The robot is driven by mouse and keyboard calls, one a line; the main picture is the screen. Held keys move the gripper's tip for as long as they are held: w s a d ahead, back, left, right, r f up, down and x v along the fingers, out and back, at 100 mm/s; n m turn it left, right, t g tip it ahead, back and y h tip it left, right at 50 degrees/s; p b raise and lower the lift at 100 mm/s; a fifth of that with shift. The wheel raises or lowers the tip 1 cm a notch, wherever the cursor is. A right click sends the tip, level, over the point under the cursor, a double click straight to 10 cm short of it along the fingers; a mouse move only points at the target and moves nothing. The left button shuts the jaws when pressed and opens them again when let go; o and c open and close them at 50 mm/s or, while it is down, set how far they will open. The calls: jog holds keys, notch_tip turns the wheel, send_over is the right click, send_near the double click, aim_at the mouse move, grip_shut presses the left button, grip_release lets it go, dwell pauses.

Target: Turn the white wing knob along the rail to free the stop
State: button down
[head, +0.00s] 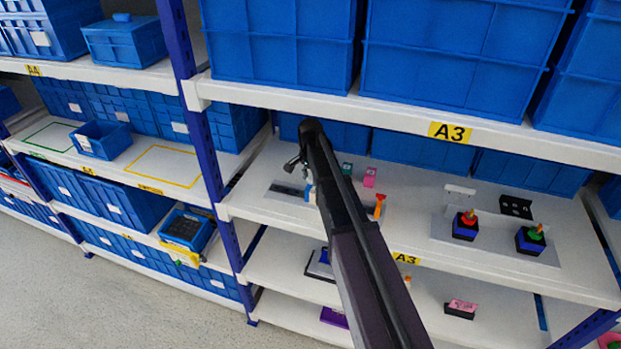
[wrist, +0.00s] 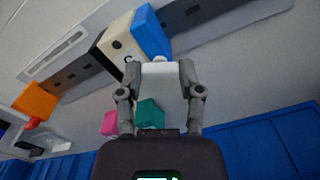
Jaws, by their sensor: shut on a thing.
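My gripper (wrist: 160,85) is shut on the white wing knob (wrist: 161,72), with one finger on either side of it in the wrist view. The knob is beside a white and black block (wrist: 117,44) and a blue block (wrist: 151,32) on the dark slotted rail (wrist: 83,76). An orange piece (wrist: 36,100) with a red tip is at the rail's left part; I cannot tell which piece is the stop. In the head view my gripper (head: 293,165) is above the rail (head: 289,191), and my arm hides the knob and part of the rail.
A teal block (head: 347,169) and a pink block (head: 370,177) stand behind the rail. Blue bins line the back (head: 423,159), and another shelf (head: 330,91) hangs above.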

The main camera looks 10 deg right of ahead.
jog(key=shift+n, duration=2.6)
jog(key=shift+c, duration=1.2)
grip_release()
jog(key=shift+m, duration=0.4)
